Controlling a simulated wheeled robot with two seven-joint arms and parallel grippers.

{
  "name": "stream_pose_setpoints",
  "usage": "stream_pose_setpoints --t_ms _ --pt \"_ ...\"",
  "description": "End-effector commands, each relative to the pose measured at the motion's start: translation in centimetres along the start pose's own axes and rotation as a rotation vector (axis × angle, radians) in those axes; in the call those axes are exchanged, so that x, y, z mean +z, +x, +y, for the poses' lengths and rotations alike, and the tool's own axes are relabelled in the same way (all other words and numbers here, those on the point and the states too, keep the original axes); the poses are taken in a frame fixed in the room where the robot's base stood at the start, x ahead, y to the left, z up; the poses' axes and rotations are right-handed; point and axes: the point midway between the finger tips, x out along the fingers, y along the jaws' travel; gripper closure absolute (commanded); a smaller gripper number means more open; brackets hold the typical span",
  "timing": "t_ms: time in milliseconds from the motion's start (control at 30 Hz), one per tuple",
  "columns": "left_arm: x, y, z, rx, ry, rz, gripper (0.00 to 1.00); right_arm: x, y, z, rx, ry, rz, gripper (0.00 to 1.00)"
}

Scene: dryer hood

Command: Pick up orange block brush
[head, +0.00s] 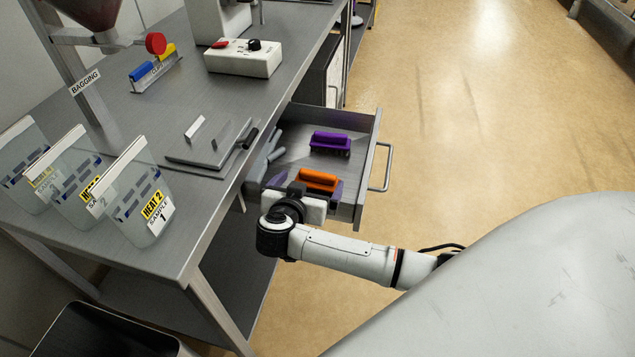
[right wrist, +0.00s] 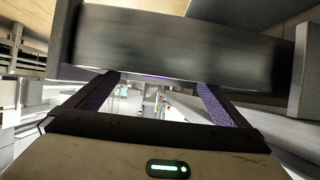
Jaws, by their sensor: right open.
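The orange block brush (head: 318,180) lies in the open drawer, toward its near end in the head view. My right gripper (head: 307,189) is at the drawer beside the brush, with its purple fingers apart on either side of the orange block. Whether the fingers touch it cannot be told. The gripper body hides the near part of the brush. In the right wrist view, the open fingers (right wrist: 158,83) point toward a grey panel, and no orange shows between them. My left gripper is not in view.
A purple block brush (head: 331,142) lies farther back in the drawer (head: 368,135). Grey tools lie at the drawer's left side.

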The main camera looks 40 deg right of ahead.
Motion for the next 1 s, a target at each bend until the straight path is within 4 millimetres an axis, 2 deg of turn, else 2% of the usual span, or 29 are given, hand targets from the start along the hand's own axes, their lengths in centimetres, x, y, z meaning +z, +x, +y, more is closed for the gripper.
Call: stream_pose_setpoints --t_ms 300,600,667,867,900,1000 --pt "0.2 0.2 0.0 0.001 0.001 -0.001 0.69 -0.1 4.5 0.4 0.002 0.001 0.004 0.00" --pt "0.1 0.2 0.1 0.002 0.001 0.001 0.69 -0.1 4.9 0.4 0.000 0.002 0.001 0.00" --pt "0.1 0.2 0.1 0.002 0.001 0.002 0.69 -0.1 4.9 0.4 0.000 0.002 0.001 0.08" --pt "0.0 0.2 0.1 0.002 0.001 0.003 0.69 -0.1 4.9 0.4 0.000 0.002 0.001 0.42" --pt "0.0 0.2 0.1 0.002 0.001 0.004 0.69 -0.2 4.9 0.4 0.000 0.002 0.002 0.45" --pt "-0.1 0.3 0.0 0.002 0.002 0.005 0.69 -0.1 4.9 0.4 0.000 0.002 0.002 0.45"
